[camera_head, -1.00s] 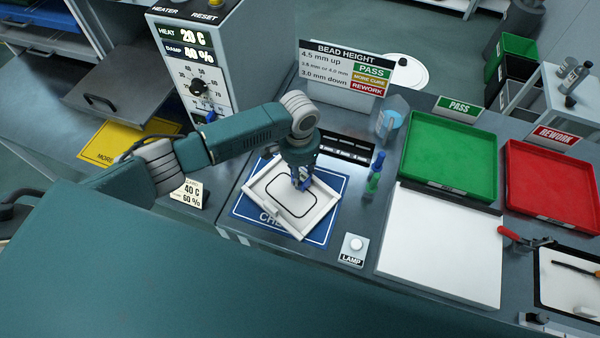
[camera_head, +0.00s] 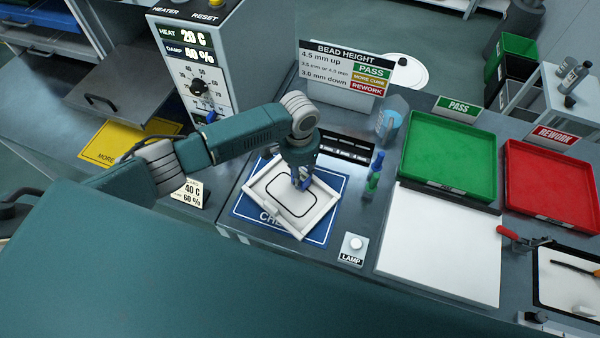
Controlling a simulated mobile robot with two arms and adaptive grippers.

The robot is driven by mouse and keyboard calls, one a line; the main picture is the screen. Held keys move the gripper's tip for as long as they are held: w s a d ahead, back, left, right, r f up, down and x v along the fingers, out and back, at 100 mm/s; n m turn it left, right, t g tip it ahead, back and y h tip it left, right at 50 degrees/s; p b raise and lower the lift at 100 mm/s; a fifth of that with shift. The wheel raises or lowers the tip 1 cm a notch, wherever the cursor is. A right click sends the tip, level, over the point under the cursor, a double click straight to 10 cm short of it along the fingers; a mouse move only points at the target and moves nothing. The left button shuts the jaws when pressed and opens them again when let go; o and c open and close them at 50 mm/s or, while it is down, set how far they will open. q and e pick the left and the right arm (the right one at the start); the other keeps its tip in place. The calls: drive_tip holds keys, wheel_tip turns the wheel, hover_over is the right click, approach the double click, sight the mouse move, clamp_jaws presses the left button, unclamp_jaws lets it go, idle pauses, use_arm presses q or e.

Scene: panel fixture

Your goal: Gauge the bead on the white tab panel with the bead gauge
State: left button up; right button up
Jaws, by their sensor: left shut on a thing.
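The white tab panel (camera_head: 268,200) lies turned at an angle on the blue check mat (camera_head: 323,228) in the head view. A dark bead line (camera_head: 290,216) runs as a rounded loop on the panel. My left gripper (camera_head: 303,185) points down over the panel's upper right part, at the bead's edge. It is shut on a small blue thing, likely the bead gauge (camera_head: 306,183), mostly hidden by the fingers. I cannot tell whether the gauge touches the bead. My right gripper is not in view.
A bead height sign (camera_head: 345,68) stands behind the mat. A lamp button (camera_head: 354,246) and blue and green pegs (camera_head: 375,172) stand near the mat.

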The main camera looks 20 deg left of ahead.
use_arm(q)
drive_tip(key=shift+r+p, duration=1.35)
drive_tip(key=shift+p, duration=0.15)
drive_tip(key=shift+r+p, duration=0.35)
drive_tip(key=shift+r, duration=2.25)
